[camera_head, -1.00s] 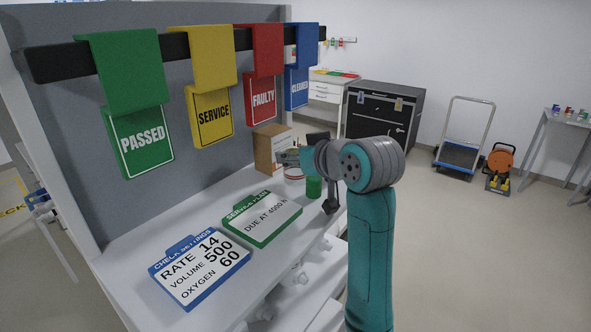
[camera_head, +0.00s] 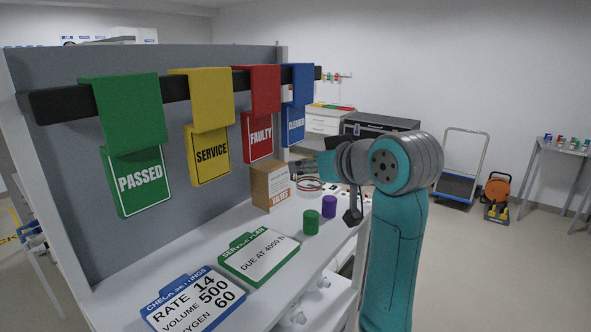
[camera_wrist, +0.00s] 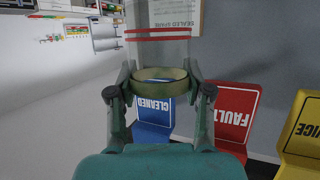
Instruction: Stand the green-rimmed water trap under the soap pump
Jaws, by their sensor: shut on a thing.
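My gripper (camera_wrist: 160,78) is shut on a clear cup-like thing with an olive-green rim (camera_wrist: 160,90), which I take for the green-rimmed water trap. In the wrist view a finger lies on each side of the rim. Red lines cross the clear area beyond it; I cannot tell whether they belong to the held thing. In the head view my gripper (camera_head: 312,168) is above the far part of the bench, beside a cardboard box, and my arm hides part of it. I cannot make out the soap pump in either view.
On the bench (camera_head: 205,258) stand the cardboard box (camera_head: 268,187), a green cylinder (camera_head: 311,222) and a purple cylinder (camera_head: 329,206). Two sign boards lie nearer. Four coloured tags hang from a black rail (camera_head: 60,104). Open floor lies to the right.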

